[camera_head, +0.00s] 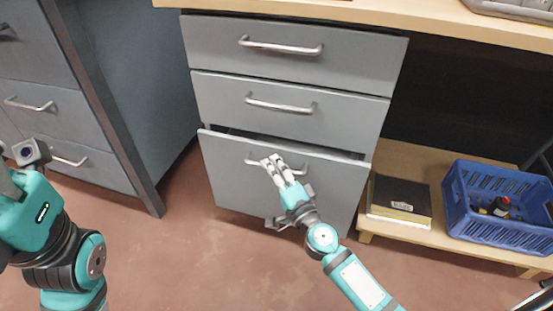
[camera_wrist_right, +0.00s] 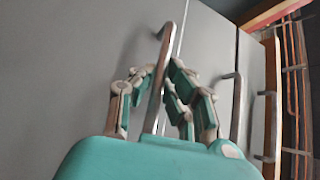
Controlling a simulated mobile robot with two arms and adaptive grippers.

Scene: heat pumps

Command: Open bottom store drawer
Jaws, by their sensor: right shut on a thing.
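The grey bottom drawer (camera_head: 285,186) of the middle cabinet stands partly out, with a dark gap above its front. My right gripper (camera_head: 271,164) is at this drawer's silver bar handle (camera_head: 253,163), with its fingers closed around the bar. In the right wrist view, the handle (camera_wrist_right: 157,85) runs between the fingers of my right gripper (camera_wrist_right: 165,82). The fingers hide part of the handle in the head view. Part of my left arm shows at the left edge of the head view, and its gripper (camera_head: 28,152) is partly cut off.
The middle drawer (camera_head: 220,97) and top drawer (camera_head: 215,42) above are shut. Another drawer cabinet (camera_head: 60,75) stands at the left. At the right, a low wooden shelf (camera_head: 400,160) holds a dark box (camera_head: 395,195) and a blue crate (camera_head: 495,229). Floor is clear in front.

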